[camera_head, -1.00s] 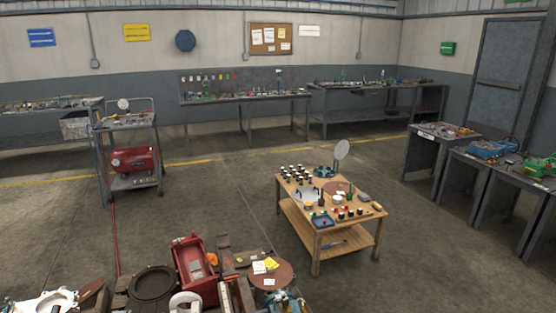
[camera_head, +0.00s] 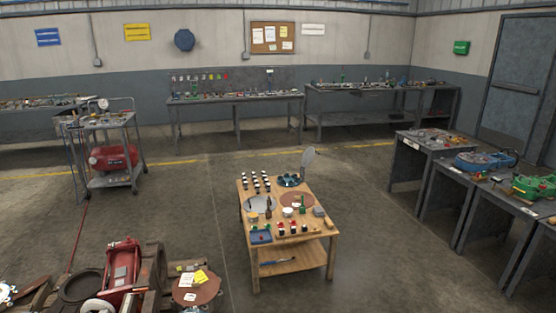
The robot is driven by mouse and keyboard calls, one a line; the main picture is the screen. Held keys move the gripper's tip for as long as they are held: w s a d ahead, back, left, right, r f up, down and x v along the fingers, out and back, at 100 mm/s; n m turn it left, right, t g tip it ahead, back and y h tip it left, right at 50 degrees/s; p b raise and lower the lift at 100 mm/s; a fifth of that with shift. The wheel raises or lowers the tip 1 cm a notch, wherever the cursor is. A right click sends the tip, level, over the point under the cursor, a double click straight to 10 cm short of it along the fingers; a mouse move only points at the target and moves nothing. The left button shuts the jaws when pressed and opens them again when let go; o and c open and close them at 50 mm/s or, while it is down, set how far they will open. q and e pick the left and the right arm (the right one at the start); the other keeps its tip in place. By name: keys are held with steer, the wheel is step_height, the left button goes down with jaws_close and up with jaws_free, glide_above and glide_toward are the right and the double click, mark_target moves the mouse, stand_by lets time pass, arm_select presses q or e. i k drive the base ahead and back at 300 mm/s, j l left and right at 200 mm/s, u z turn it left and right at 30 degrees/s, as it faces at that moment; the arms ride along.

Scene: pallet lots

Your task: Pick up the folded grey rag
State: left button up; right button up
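A small grey block-like thing (camera_head: 319,211) lies at the right edge of the low wooden table (camera_head: 281,240). It may be the folded grey rag, but it is too small to tell for sure. Neither of my grippers is in view.
Red machinery and other parts (camera_head: 122,268) crowd the lower left. A trolley with a red tank (camera_head: 113,157) stands at left. Grey workbenches (camera_head: 428,146) line the right side and back wall. Open concrete floor surrounds the wooden table.

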mark_target(319, 211)
steer(key=i+l, duration=0.65)
steer(key=i+l+u, duration=0.1)
steer(key=i+l, duration=0.55)
steer(key=l, duration=0.2)
steer(key=i+j, duration=0.2)
steer(key=i, duration=0.25)
steer(key=i+j, duration=0.15)
steer(key=i, duration=0.25)
steer(key=i+j, duration=0.2)
steer(key=i, duration=0.25)
steer(key=i+j, duration=0.15)
steer(key=i, duration=0.25)
steer(key=i+j, duration=0.25)
steer(key=j, duration=0.2)
